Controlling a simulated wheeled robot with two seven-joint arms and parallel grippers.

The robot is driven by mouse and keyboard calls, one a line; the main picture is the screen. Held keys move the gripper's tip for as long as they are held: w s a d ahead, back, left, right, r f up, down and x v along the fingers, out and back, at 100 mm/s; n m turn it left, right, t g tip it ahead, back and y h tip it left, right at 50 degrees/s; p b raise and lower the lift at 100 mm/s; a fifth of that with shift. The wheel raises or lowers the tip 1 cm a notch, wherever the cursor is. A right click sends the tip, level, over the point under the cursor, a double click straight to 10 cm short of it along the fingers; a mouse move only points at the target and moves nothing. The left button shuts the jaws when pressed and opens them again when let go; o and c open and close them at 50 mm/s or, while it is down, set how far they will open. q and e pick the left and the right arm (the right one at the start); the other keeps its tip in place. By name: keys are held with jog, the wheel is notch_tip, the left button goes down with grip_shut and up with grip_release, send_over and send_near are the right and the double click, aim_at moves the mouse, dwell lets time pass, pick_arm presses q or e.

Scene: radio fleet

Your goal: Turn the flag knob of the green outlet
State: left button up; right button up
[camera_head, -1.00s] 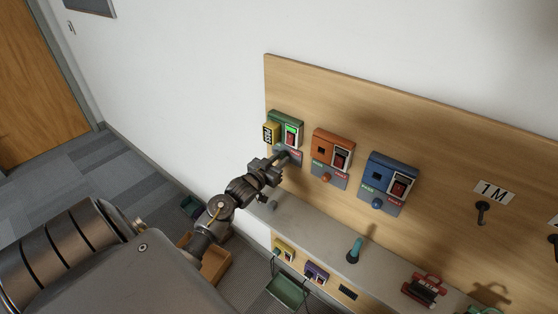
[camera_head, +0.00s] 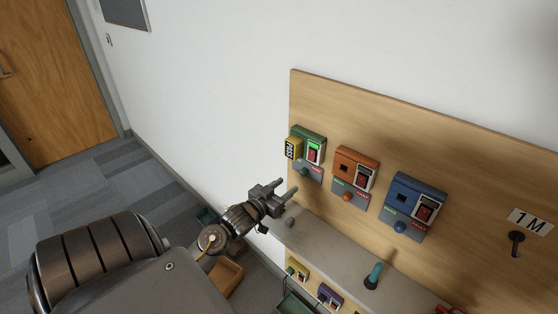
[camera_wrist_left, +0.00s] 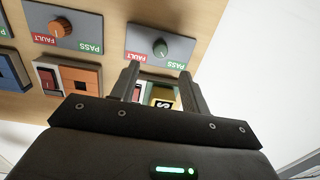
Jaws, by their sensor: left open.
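The green outlet (camera_head: 308,133) hangs at the left end of the wooden board, with a red switch in it and a lit green strip. My left gripper (camera_head: 287,187) is open and empty, in front of the board and apart from the knob. In the left wrist view the yellow flag (camera_wrist_left: 162,97) shows partly between its fingers (camera_wrist_left: 159,71). My right gripper is not in view.
An orange outlet (camera_head: 356,159) and a blue outlet (camera_head: 417,190), each with a knob, are to the right. A grey shelf (camera_head: 330,248) runs below, bearing a teal-handled object (camera_head: 373,275). A hook (camera_head: 516,242) hangs under the 1M label.

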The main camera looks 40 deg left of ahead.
pick_arm(q)
jog(key=shift+s+d, duration=0.1)
jog(key=shift+s, duration=1.25)
jog(key=s+d+f+g, duration=0.7)
jog(key=s+d+f, duration=0.1)
jog(key=d+f, duration=0.2)
jog(key=s+d+f+m+g+h, duration=0.1)
jog(key=s+d+f+g, duration=0.1)
jog(key=s+d+g, duration=0.45)
jog(key=s+d+f+m+g, duration=0.15)
jog(key=s+d, duration=0.25)
jog(key=s, duration=0.6)
jog(key=s+f+x, duration=0.1)
jog(key=s+x, duration=0.2)
jog(key=x, duration=0.9)
jog(key=s+x, duration=0.2)
jog(key=x, duration=1)
jog(key=s+a+f+g, duration=0.1)
jog(key=s+a+f, duration=0.1)
jog(key=s+f, duration=1.5)
jog(key=shift+s+a+f+m+g+b, duration=0.3)
jog(key=shift+s+f+m, duration=0.05)
jog(key=shift+s, duration=0.25)
